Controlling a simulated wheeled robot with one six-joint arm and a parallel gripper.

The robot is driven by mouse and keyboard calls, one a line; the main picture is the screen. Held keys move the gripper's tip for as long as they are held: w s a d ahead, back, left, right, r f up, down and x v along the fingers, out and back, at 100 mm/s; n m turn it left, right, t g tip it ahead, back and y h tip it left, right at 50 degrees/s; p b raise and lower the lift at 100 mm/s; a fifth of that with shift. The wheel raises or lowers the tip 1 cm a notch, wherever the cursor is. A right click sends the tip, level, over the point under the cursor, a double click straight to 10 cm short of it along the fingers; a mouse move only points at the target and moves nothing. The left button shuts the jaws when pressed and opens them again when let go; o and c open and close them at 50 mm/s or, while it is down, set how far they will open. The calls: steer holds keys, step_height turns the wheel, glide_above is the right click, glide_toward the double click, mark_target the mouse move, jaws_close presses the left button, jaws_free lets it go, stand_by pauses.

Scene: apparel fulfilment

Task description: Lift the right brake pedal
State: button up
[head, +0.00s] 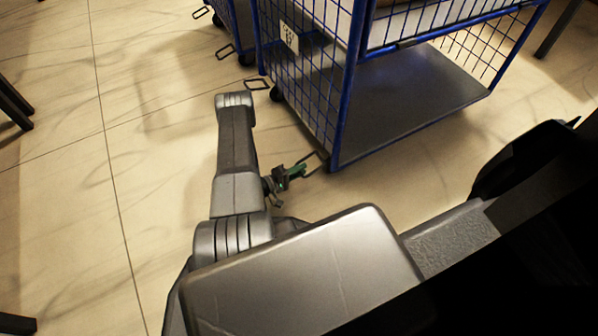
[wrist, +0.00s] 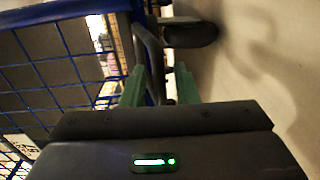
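The blue wire cart (head: 345,95) stands ahead of me, with dark wire-loop brake pedals at its lower corners. The right brake pedal (head: 318,160) juts from the near corner, and the left brake pedal (head: 257,84) is farther back. My gripper (head: 293,174), with green fingers, is low beside the right pedal. In the wrist view my gripper (wrist: 160,85) has its fingers apart, with the dark bar of the pedal (wrist: 149,48) between them, nearer the left finger. I cannot tell whether either finger touches the bar.
A caster wheel (wrist: 190,33) is just beyond the fingers in the wrist view. A second blue cart (head: 237,25) stands at the back left with its own pedals. Dark furniture legs (head: 12,105) are at the left edge. The tiled floor on the left is clear.

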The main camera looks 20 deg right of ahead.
jaws_close()
steer(key=shift+r, duration=0.1)
step_height(320, 180, up, 3)
steer(key=y+p, duration=0.1)
steer(key=p, duration=0.1)
steer(key=y+p, duration=0.1)
steer(key=p, duration=0.1)
steer(key=shift+a+y, duration=0.15)
steer(key=shift+y, duration=0.15)
steer(key=y+p, duration=0.1)
steer(key=r+y+p, duration=0.1)
steer(key=p, duration=0.1)
steer(key=shift+r+g+y, duration=0.3)
steer(key=shift+y, duration=0.1)
steer(key=shift+r, duration=0.1)
steer(key=shift+d+r, duration=0.2)
jaws_free()
